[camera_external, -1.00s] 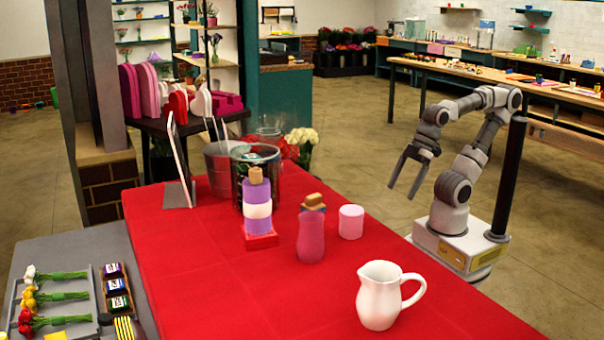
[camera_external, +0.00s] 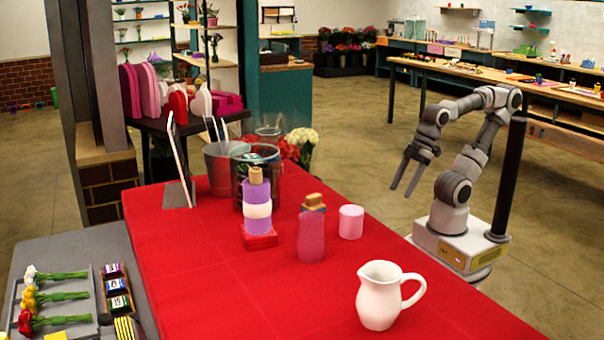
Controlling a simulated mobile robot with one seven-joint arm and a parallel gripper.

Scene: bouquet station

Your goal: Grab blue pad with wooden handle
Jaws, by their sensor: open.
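The blue pad with a wooden handle (camera_external: 314,200) is on the red-covered table. Its tan wooden top and a strip of blue show above and behind a pink vase-shaped bottle (camera_external: 311,238), which hides its lower part. My gripper (camera_external: 401,192) is open and empty. It points downward beyond the table's right edge, to the right of the pad and well apart from it.
A pink cylinder (camera_external: 351,222) stands right of the pad, towards my gripper. A purple and white bottle (camera_external: 258,208) stands left, and a white pitcher (camera_external: 381,296) in front. Metal buckets stand behind. The table's front left is clear.

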